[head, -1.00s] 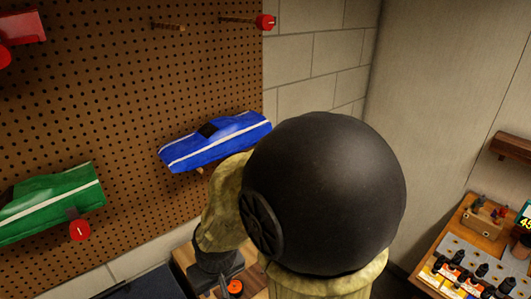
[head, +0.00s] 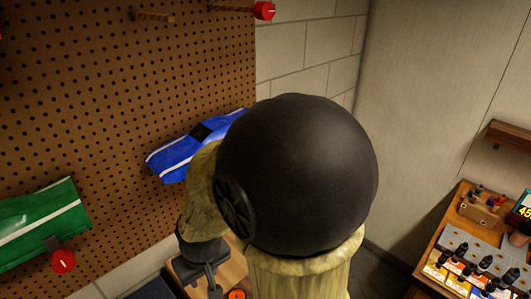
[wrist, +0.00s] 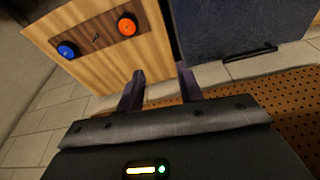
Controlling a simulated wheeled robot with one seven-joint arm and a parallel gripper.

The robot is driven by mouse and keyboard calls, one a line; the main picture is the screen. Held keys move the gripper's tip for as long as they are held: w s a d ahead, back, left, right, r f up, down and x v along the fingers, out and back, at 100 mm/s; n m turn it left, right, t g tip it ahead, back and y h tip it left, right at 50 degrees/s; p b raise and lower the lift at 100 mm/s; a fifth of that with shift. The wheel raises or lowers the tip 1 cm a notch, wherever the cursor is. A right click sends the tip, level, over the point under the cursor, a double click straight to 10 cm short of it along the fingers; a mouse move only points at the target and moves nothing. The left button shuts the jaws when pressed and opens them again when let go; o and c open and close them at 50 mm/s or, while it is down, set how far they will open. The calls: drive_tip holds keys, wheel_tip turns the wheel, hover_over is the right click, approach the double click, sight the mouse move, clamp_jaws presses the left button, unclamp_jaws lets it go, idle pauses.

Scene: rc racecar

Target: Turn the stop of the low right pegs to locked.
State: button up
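A blue car body shell with a white stripe (head: 170,155) hangs low at the right of the pegboard (head: 90,110). My arm covers its right end, and no stop on its pegs shows. A green shell (head: 40,225) hangs lower left, with a red stop knob (head: 63,260) by its right end. Another red stop knob (head: 264,10) sits on an upper right peg. My gripper (wrist: 161,84) is open and empty in the wrist view, its two dark fingers apart. In the head view my wrist is below the blue shell; the fingertips are unclear there.
The wrist view shows a wooden cabinet front with an orange knob (wrist: 127,25) and a blue knob (wrist: 66,50), beside a dark blue cabinet (wrist: 235,30). The pegboard (wrist: 290,105) is at its lower right. A workbench with bottles (head: 460,265) stands at the right.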

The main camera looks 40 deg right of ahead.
drive_tip(key=o, duration=0.3)
drive_tip(key=shift+s, duration=0.1)
drive_tip(key=shift+o, duration=0.5)
drive_tip(key=shift+d, duration=0.3)
drive_tip(key=w+d+r+m+t+h, duration=0.1)
drive_tip(key=w+d+r+m+t, duration=0.15)
drive_tip(key=d, duration=0.55)
drive_tip(key=w+d+r+m+t+h, duration=0.1)
drive_tip(key=w+d+r+m+t, duration=0.2)
drive_tip(key=d, duration=0.4)
drive_tip(key=w+d+r+m+t+h, duration=0.1)
drive_tip(key=w+d+t, duration=0.25)
drive_tip(key=d, duration=0.45)
drive_tip(key=s+d+r+m+t+y, duration=0.1)
drive_tip(key=s+d+r+t+y, duration=0.1)
drive_tip(key=s, duration=0.5)
drive_tip(key=s+d+r+m+t+y, duration=0.2)
drive_tip(key=s+d+r+t, duration=0.2)
drive_tip(key=s+r, duration=0.1)
drive_tip(key=shift+s+d+y+b, duration=0.3)
drive_tip(key=shift+s, duration=0.6)
